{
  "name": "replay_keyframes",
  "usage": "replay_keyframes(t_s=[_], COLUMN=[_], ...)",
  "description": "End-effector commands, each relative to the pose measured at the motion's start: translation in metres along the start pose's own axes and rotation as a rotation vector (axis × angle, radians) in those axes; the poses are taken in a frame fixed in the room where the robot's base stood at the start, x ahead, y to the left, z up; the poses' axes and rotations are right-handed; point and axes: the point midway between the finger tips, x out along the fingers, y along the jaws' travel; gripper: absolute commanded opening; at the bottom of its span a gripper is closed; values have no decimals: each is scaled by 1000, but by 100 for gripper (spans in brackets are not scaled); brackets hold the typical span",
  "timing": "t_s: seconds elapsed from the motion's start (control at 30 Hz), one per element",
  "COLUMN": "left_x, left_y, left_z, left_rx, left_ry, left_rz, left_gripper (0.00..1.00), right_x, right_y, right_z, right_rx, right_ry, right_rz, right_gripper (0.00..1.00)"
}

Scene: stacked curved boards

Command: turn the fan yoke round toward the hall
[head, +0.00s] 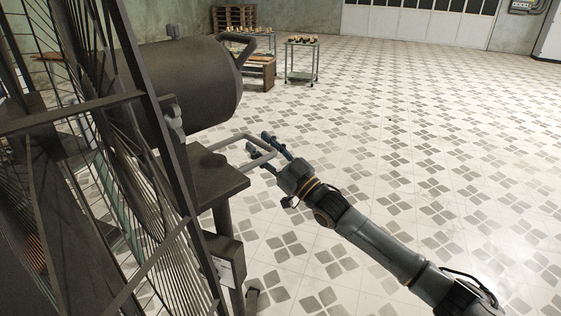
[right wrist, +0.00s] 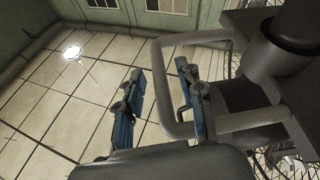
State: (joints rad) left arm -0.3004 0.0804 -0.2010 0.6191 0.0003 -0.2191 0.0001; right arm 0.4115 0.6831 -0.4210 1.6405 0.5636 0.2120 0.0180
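The big dark fan fills the left of the head view, with its wire cage (head: 100,150) and a dark cylindrical motor (head: 185,85). Below the motor is a dark bracket plate (head: 215,182), which looks like part of the yoke. A light grey U-shaped handle (head: 233,138) sticks out from it to the right. My right gripper (head: 260,145) is at the outer end of this handle. In the right wrist view the handle (right wrist: 162,115) has its end bar between the two blue-padded fingers, which stand apart with gaps beside the bar. My left gripper is not in view.
A small trolley (head: 301,62) and a low wooden bench (head: 258,72) with small items stand farther back, near stacked pallets (head: 234,16). The tiled floor (head: 420,130) to the right is wide and clear. The fan's post (head: 226,225) stands below the plate.

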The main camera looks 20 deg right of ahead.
Motion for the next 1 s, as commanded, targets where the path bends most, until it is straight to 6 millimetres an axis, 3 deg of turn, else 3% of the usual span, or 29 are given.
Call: replay_keyframes(t_s=[0.3,0.5,0.7,1.0], left_x=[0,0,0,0], left_y=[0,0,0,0], left_z=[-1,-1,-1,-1], left_rx=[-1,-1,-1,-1], left_ry=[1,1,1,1], left_rz=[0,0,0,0], left_gripper=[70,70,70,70], right_x=[-63,-90,-102,-102], right_y=[0,0,0,1], right_z=[2,0,0,-1], right_rx=[0,0,0,-1], right_ry=[-4,-1,1,2], right_rz=[0,0,0,0], right_gripper=[37,37,37,35])
